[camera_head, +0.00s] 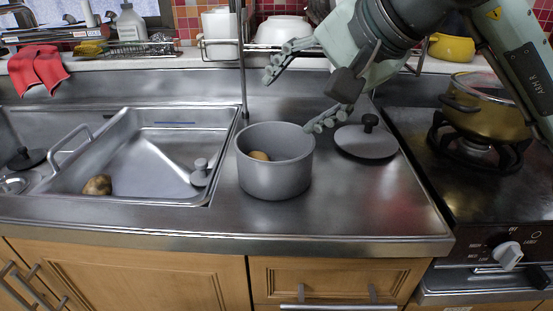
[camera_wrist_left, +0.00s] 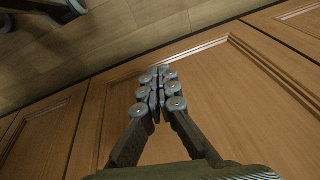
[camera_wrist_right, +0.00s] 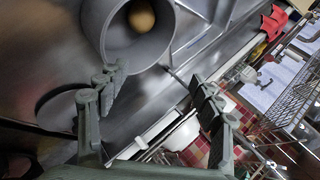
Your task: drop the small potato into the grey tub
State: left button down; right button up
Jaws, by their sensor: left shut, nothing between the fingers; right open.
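The grey tub (camera_head: 275,178) stands upright on the steel counter, right of the sink. A yellowish potato (camera_head: 259,156) lies inside it, partly hidden by the near wall; the right wrist view shows this potato (camera_wrist_right: 141,17) inside the tub (camera_wrist_right: 122,47). A browner potato (camera_head: 98,185) lies in the sink's front left part. I cannot tell for sure which potato is smaller. My right gripper (camera_head: 291,100) is open and empty, above and behind the tub's right side. My left gripper (camera_wrist_left: 156,90) is shut and empty in front of a wooden cabinet door, outside the head view.
A dark round lid (camera_head: 366,142) lies right of the tub. The stove (camera_head: 470,190) with a lidded yellow pot (camera_head: 485,113) is at the right. A thin upright pole (camera_head: 242,60) and white bowls (camera_head: 283,30) stand behind the tub. The counter in front is clear.

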jog(key=v, duration=1.2)
